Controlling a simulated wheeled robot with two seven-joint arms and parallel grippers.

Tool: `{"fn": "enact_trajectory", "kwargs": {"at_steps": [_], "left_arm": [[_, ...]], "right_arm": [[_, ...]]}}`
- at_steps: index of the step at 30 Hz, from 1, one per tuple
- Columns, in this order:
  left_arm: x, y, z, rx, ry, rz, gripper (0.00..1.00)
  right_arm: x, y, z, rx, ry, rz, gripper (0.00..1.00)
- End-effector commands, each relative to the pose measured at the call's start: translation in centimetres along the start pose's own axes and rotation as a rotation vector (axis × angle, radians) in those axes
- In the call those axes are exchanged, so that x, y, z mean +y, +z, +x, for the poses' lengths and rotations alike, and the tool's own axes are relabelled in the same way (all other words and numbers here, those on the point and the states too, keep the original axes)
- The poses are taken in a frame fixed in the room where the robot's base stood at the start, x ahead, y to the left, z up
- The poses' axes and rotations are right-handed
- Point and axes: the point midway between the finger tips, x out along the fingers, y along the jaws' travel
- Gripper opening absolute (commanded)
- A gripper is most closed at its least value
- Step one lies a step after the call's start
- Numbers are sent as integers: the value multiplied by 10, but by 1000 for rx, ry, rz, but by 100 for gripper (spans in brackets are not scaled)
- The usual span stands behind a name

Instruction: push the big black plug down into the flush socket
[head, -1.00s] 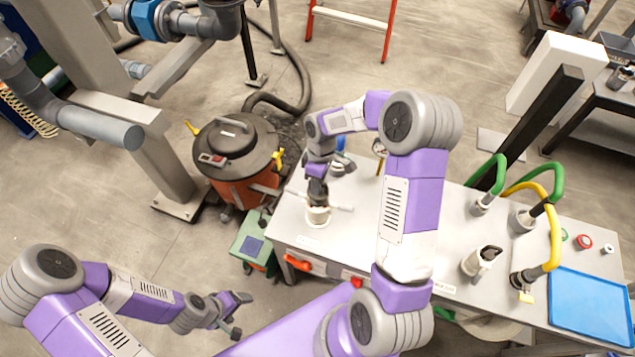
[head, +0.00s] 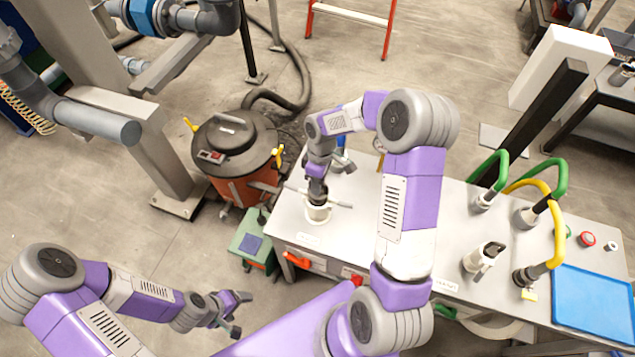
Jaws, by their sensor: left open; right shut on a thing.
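My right gripper (head: 318,196) points down at the left end of the grey bench, over a pale round socket (head: 318,215). It is shut on a dark piece, which I take to be the big black plug (head: 317,187); the gripper and wrist hide most of it. The plug stands roughly upright at the socket's mouth. How deep it sits, and whether it touches the rim, I cannot tell. My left gripper (head: 238,315) is open and empty, low at the left, away from the bench.
A red drum with a black lid (head: 235,145) stands left of the bench. A thin light bar crosses near the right gripper.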

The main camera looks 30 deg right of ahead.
Motion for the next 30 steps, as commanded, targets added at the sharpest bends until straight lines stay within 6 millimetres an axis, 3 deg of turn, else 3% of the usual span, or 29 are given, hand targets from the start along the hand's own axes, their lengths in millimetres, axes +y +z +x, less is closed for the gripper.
{"fn": "enact_trajectory", "kwargs": {"at_steps": [24, 25, 30], "left_arm": [[-2, 0, 6, 0, 0, 0, 74], [-2, 0, 6, 0, 0, 0, 74], [-2, 0, 6, 0, 0, 0, 74]], "right_arm": [[2, 0, 9, 0, 0, 0, 0], [2, 0, 9, 0, 0, 0, 21], [2, 0, 9, 0, 0, 0, 46]]}}
